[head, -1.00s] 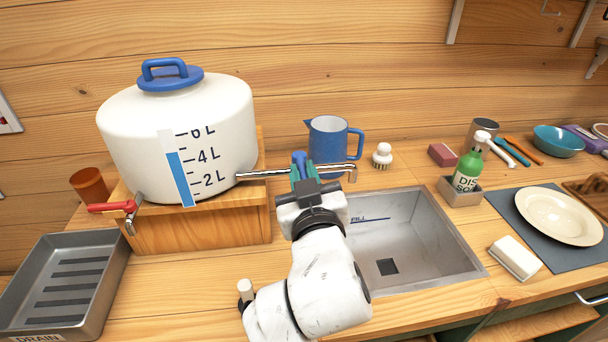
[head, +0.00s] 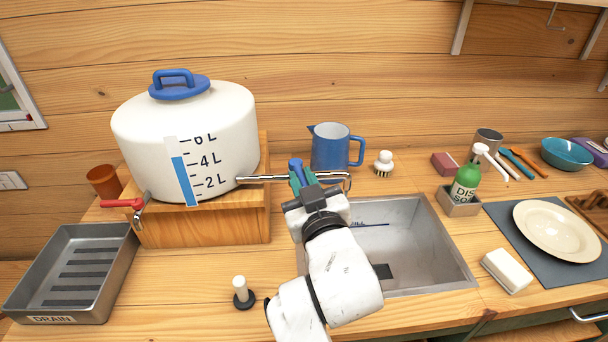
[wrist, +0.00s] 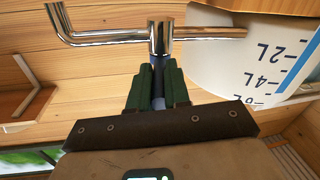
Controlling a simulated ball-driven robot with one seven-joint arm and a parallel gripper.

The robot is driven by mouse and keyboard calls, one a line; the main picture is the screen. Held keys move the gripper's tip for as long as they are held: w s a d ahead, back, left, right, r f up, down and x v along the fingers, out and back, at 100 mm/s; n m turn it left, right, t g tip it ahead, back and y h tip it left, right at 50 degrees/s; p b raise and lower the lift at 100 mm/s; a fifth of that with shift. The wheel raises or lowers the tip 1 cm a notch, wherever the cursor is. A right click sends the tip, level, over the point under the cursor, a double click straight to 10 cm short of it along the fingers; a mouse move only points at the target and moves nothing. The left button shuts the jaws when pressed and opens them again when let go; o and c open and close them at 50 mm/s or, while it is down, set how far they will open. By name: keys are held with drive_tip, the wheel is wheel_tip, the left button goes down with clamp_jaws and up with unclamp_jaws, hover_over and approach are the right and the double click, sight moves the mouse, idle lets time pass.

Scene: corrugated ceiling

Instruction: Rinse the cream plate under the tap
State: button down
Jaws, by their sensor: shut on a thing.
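The cream plate (head: 557,229) lies on a grey mat (head: 512,236) right of the sink, away from my gripper. A chrome tap pipe (head: 262,179) runs from the white water tank (head: 235,125) to a bent spout over the sink's back left. It also shows in the wrist view (wrist: 105,36). My gripper (head: 303,182) is at this pipe. Its green fingers (wrist: 157,88) are shut on the blue tap lever (head: 295,163), which they partly hide in the wrist view. No water shows at the spout.
The metal sink (head: 440,250) is empty, with a dark square on its floor. A blue jug (head: 330,150) and a brush (head: 384,163) stand behind it. A soap bottle (head: 466,184) and a white block (head: 507,270) are at its right. A stopper (head: 241,291) stands left of my arm.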

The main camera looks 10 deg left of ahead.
drive_tip(key=shift+w+d+r+n+g+y+p, duration=0.1)
drive_tip(key=shift+d+n+g+y+p, duration=0.1)
drive_tip(key=shift+y+p, duration=0.3)
drive_tip(key=shift+d+r+n+g+y+p, duration=0.1)
drive_tip(key=shift+n+g+y+p, duration=0.1)
drive_tip(key=shift+p, duration=0.45)
drive_tip(key=shift+f+y+p, duration=0.1)
drive_tip(key=shift+y+p, duration=0.2)
drive_tip(key=shift+p, duration=0.05)
drive_tip(key=shift+n, duration=0.3)
drive_tip(key=shift+f, duration=0.1)
drive_tip(key=c, duration=1.1)
unclamp_jaws()
drive_tip(key=b+v, duration=0.2)
drive_tip(key=v, duration=0.8)
drive_tip(key=shift+s+d, duration=0.3)
